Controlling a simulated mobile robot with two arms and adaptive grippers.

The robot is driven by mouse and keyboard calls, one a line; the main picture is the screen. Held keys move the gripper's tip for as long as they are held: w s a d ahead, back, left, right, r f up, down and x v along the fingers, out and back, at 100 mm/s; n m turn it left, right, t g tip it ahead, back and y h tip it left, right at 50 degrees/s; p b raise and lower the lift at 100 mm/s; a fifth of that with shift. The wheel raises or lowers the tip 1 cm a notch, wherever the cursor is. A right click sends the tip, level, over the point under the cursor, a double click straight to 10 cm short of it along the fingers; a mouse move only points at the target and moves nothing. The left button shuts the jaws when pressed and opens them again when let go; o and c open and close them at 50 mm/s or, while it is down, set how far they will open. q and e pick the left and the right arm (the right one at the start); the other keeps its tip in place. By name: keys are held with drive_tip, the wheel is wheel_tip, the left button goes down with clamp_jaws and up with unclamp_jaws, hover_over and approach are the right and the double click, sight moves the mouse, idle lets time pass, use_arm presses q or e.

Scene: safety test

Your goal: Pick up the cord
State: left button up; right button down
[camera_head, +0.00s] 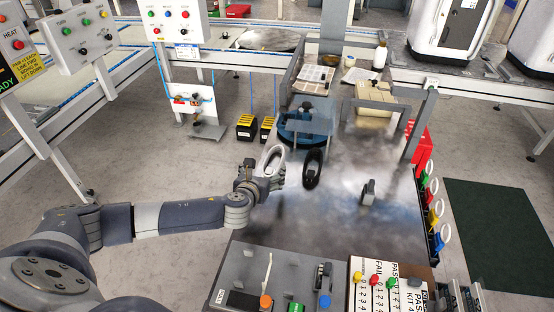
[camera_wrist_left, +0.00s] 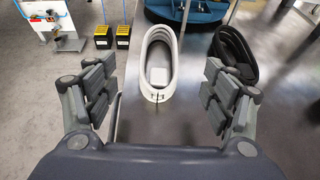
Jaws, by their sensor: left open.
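Two oval, coil-like things lie side by side on the dark shiny table (camera_head: 330,225). One is white (camera_head: 272,157), the other black (camera_head: 313,168); I cannot tell for certain which is the cord. In the left wrist view the white one (camera_wrist_left: 157,60) is straight ahead between the fingers, with a pale block at its near end. The black one (camera_wrist_left: 235,55) is to its right, beyond the right finger. My left gripper (camera_head: 263,178) is open and empty, just on the near side of the white one; its fingers also show in the left wrist view (camera_wrist_left: 160,92). My right gripper is out of view.
A small grey upright fixture (camera_head: 368,192) stands right of the black oval. Control boxes and a label board (camera_head: 385,285) are at the near edge. Colored handles (camera_head: 433,217) line the right side.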

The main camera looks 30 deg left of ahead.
sight(273, 161)
use_arm(q)
drive_tip(key=x, duration=0.3)
drive_tip(key=shift+w+f, duration=0.15)
drive_tip(key=shift+w, duration=0.1)
drive_tip(key=shift+x, duration=0.85)
drive_tip(key=b+x, duration=0.1)
drive_tip(key=x, duration=0.2)
drive_tip(key=shift+w+f, duration=0.2)
drive_tip(key=shift+a, duration=0.1)
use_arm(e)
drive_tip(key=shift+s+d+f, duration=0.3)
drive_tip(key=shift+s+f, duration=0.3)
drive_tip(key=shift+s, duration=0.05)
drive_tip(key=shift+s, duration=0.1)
use_arm(q)
drive_tip(key=shift+c, duration=1)
drive_tip(key=c, duration=1.1)
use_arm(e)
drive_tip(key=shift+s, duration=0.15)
